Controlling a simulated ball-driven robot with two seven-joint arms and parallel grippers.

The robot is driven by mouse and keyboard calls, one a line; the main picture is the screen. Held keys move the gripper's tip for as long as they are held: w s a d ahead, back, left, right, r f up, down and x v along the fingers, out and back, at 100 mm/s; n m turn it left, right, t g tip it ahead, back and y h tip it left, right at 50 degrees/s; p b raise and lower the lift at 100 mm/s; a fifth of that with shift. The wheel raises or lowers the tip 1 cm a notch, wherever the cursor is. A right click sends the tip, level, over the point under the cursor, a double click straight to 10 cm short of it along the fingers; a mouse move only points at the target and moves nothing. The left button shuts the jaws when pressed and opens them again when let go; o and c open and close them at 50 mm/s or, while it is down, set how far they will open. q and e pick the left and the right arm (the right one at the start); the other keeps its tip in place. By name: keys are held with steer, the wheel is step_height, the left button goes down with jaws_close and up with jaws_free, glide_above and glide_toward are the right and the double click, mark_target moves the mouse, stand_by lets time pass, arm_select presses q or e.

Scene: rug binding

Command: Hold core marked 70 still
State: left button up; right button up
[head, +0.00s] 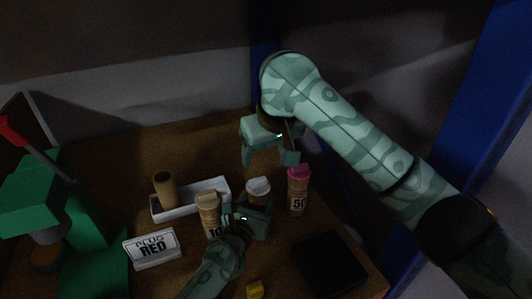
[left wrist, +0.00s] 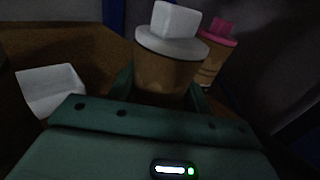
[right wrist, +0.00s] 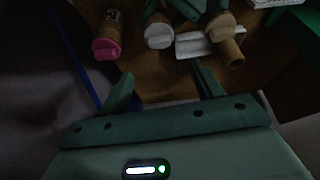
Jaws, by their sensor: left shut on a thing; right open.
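A tan core with a white plug (head: 258,188) stands upright on the bench. Its label is hidden, so I cannot read 70 on it. My left gripper (head: 246,217) is shut on this core; the left wrist view shows the core (left wrist: 168,72) between the fingers, below its white plug (left wrist: 174,22). My right gripper (head: 271,155) is open and empty, above and behind the cores. In the right wrist view the white-plugged core (right wrist: 158,33) lies beyond the open fingers, apart from them.
A core marked 50 with a pink plug (head: 298,190) stands to the right. A core marked 10 (head: 209,214) stands left. An open core (head: 164,189) is at the white tray (head: 218,184). A sign reads PLUG RED (head: 152,248). A black pad (head: 330,263) lies front right.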

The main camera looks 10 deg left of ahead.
mark_target(258, 179)
steer(key=shift+m, duration=0.4)
steer(key=x, duration=1.2)
steer(key=shift+d+f, duration=0.1)
steer(key=c, duration=1.1)
steer(key=shift+r, duration=4.25)
arm_select(q)
steer(key=o, duration=1.1)
steer(key=shift+c, duration=0.2)
